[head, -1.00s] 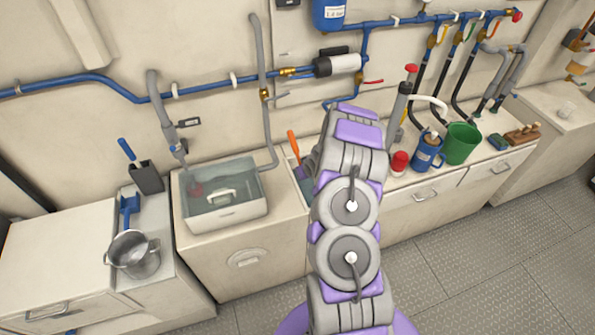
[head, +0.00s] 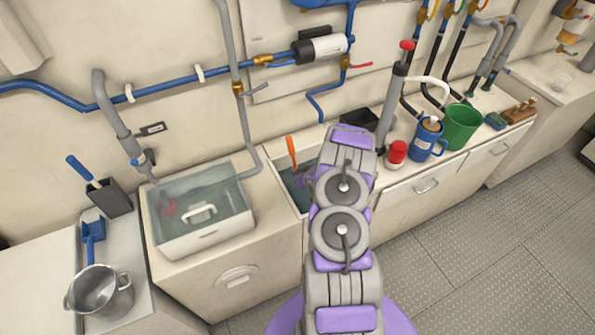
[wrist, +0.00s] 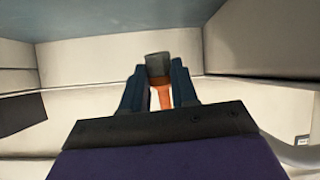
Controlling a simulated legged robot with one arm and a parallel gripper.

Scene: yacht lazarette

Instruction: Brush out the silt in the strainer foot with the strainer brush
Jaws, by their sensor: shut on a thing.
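The strainer brush, by its look, has an orange handle (head: 292,152) that stands up, slightly tilted, from an open well in the counter. My gripper (head: 304,179) is down at that well, small and partly hidden by my arm. In the wrist view my gripper (wrist: 158,78) has its dark blue fingers on either side of an orange shaft (wrist: 165,97) with a grey block (wrist: 158,64) at its end. The bristles are not clear. I cannot pick out the strainer foot or silt; a red piece (head: 167,208) shows under the clear-lidded water box (head: 205,238).
The open well (head: 290,190) has a dark inside and narrow walls around my gripper. A grey pipe (head: 120,122) runs down to the water box. A steel pot (head: 100,292) stands at left. A red jar (head: 396,155), blue jug (head: 426,138) and green bucket (head: 461,128) stand at right.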

